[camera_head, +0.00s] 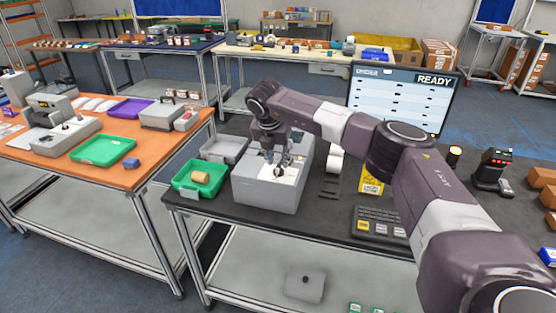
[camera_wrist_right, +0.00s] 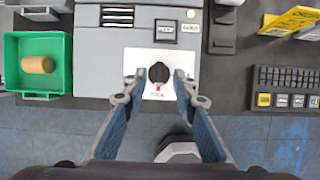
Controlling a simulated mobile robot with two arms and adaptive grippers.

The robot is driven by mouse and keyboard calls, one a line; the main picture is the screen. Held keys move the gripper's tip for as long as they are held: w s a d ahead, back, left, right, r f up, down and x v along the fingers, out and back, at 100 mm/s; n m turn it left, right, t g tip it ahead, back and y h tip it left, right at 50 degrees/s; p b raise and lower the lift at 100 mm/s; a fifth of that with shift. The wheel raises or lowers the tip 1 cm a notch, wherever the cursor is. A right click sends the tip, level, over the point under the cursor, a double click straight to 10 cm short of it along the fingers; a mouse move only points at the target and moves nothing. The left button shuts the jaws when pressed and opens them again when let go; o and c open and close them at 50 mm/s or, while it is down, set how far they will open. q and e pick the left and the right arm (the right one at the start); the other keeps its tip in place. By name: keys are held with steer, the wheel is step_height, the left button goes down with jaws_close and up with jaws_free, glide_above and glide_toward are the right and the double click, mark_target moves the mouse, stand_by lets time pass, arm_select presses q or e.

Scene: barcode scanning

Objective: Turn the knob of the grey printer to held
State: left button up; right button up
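The grey printer (camera_head: 262,196) stands on the dark bench, and its top shows in the wrist view (camera_wrist_right: 100,72). Its black round knob (camera_wrist_right: 158,73) sits on a white plate with small markings, too small to read. My right gripper (camera_wrist_right: 160,84) is over the plate with a fingertip on each side of the knob. The fingertips are apart, with a small gap to the knob on both sides. In the head view the right gripper (camera_head: 277,165) points down onto the printer and partly hides the knob. My left gripper is in neither view.
A green bin (camera_head: 185,183) with a tan roll stands left of the printer, with a grey bin (camera_head: 224,149) behind. A keyboard (camera_head: 380,222), yellow sign (camera_head: 371,181) and monitor (camera_head: 403,96) are to the right. My right arm crosses over the bench.

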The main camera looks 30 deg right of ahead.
steer(key=shift+x, duration=1.25)
jaws_close()
